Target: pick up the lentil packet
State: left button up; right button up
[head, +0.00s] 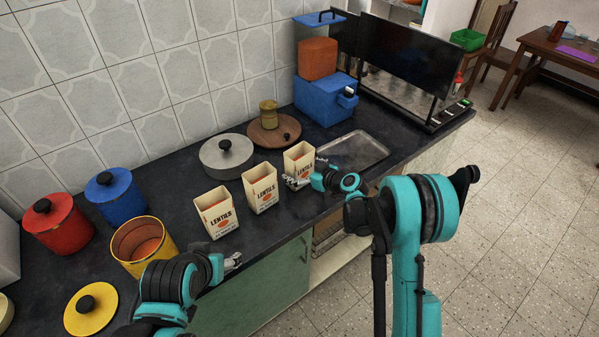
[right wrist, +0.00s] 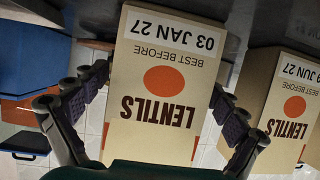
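Three cream lentil packets with an orange dot stand upright on the dark counter: a left one (head: 216,212), a middle one (head: 261,188) and a right one (head: 299,159). My right gripper (head: 297,183) is at the front of the right packet. In the right wrist view this packet (right wrist: 162,85) appears upside down, reads "03 JAN 27", and lies between the spread fingers of my right gripper (right wrist: 163,92); I see no clear grip on it. Another packet (right wrist: 285,105) is beside it. My left gripper (head: 233,262) is at the counter's front edge, its fingers too small to judge.
A grey lidded pot (head: 226,158) and a wooden board (head: 274,131) with a yellow-green canister stand behind the packets. A metal tray (head: 353,151) lies to the right. Red, blue and yellow canisters (head: 144,245) stand at left.

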aim_at(305, 161)
jog(key=c, duration=1.1)
jog(key=shift+r, duration=0.1)
notch_tip(305, 161, up, 4)
jog(key=shift+r+p, duration=0.2)
jog(key=shift+p, duration=0.95)
jog(key=p+v, duration=0.1)
jog(key=v, duration=0.3)
jog(key=r+p+v, duration=0.1)
jog(key=v, duration=0.3)
jog(key=p+v, duration=0.1)
jog(key=v, duration=0.4)
jog(key=shift+w+r, duration=0.3)
jog(key=shift+r, duration=0.1)
